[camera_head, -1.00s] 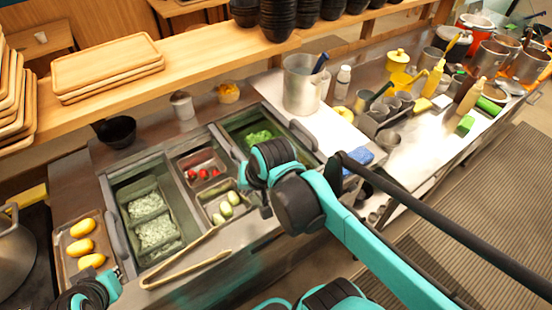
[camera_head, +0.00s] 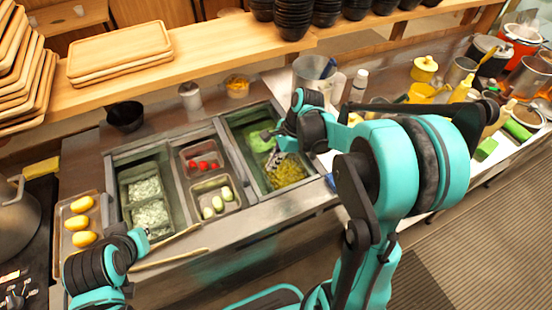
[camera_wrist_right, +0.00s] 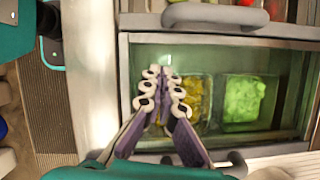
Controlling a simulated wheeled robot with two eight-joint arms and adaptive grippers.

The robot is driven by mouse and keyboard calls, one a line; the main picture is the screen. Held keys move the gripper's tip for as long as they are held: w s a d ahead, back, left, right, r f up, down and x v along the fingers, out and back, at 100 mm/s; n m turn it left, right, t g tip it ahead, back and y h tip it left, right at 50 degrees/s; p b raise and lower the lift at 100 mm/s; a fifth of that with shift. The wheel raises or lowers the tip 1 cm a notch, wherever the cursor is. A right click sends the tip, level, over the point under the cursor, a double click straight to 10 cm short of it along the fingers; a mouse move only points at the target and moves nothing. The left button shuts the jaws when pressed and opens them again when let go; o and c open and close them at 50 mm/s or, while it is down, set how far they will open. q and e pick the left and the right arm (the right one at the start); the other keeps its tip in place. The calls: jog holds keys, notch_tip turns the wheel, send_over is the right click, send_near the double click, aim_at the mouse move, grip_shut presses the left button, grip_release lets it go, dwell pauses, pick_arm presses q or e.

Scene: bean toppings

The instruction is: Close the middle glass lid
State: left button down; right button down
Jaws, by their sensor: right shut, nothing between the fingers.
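The topping counter has three bays. The middle bay (camera_head: 208,184) holds red tomatoes and green cucumbers in two pans, and its contents show clearly. I cannot make out the middle glass lid's pane. A grey handle bar (camera_wrist_right: 215,15) lies between the middle and right bays in the right wrist view. My right gripper (camera_head: 280,150) is over the right bay, beside the middle one; its fingers are shut and empty in the right wrist view (camera_wrist_right: 163,85). My left gripper (camera_head: 142,238) is at the front left edge, its fingers too unclear to judge.
The left bay (camera_head: 124,205) holds shredded white food. The right bay (camera_wrist_right: 300,75) holds green and yellow toppings. Wooden tongs (camera_head: 165,262) lie along the front edge. A tray of yellow items (camera_head: 70,240) is at left. A metal pitcher (camera_head: 312,75) stands behind the right bay.

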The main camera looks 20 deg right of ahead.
aim_at(250, 185)
jog(key=b+x, duration=0.1)
jog(key=x, duration=0.3)
jog(key=shift+f, duration=0.15)
jog(key=a, duration=0.3)
jog(key=shift+w+f, duration=0.15)
jog(key=shift+w, duration=0.15)
jog(key=shift+w+a, duration=0.1)
jog(key=shift+a, duration=0.4)
jog(key=shift+a, duration=0.15)
jog(key=a+b, duration=0.1)
jog(key=a, duration=1.9)
jog(key=shift+s+a, duration=0.35)
jog(key=shift+s, duration=0.05)
